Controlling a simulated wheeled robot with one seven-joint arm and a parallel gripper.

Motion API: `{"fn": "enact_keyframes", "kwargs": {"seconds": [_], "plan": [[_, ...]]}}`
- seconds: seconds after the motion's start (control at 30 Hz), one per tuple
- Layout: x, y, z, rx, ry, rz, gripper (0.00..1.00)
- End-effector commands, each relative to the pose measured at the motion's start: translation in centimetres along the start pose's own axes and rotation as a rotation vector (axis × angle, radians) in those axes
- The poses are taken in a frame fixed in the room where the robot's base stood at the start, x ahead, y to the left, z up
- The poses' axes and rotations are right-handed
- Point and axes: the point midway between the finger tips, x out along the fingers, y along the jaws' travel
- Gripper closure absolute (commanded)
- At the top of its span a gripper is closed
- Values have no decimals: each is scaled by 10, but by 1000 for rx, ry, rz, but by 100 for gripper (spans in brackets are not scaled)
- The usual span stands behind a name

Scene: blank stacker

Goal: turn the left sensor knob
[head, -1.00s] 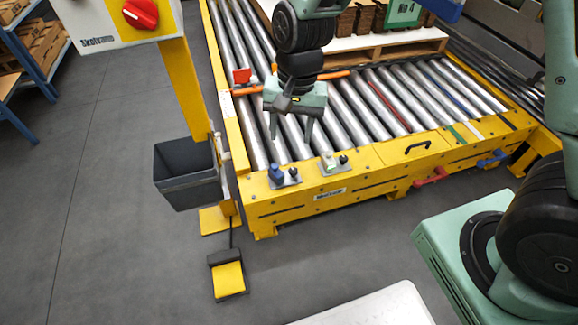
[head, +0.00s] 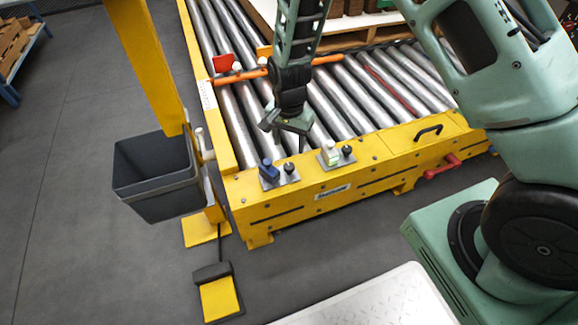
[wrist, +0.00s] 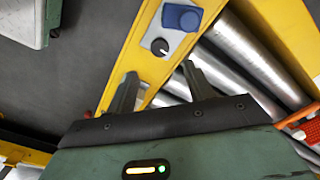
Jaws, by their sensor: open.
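The left sensor is a blue block (head: 268,170) on a small grey plate on the yellow conveyor frame. Its black round knob (head: 289,168) sits just right of the block. In the wrist view the knob (wrist: 160,46) shows a white pointer line, beside the blue sensor (wrist: 182,18). My gripper (head: 288,136) is open and empty, over the rollers just behind the knob. In the wrist view my gripper's fingers (wrist: 160,74) are spread, with the knob beyond the tips, roughly between them and untouched.
A pale green-white sensor (head: 329,153) with its own black knob (head: 348,151) stands to the right. An orange bar (head: 250,73) and red piece (head: 223,63) lie over the rollers. A yellow post (head: 150,70) with a dark bin (head: 155,175) stands left.

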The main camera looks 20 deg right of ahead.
Motion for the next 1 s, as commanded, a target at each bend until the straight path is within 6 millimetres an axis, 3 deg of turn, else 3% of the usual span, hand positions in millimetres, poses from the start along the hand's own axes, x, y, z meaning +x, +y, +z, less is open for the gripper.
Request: {"fn": "enact_keyframes", "kwargs": {"seconds": [0.1, 0.4, 0.6, 0.9, 1.0], "plan": [[31, 1, 0, 0, -2, 2, 48], [80, 0, 0, -1, -1, 1, 48], [91, 0, 0, -1, 0, -1, 48], [92, 0, 0, -1, 0, -1, 48], [92, 0, 0, -1, 0, -1, 76]]}}
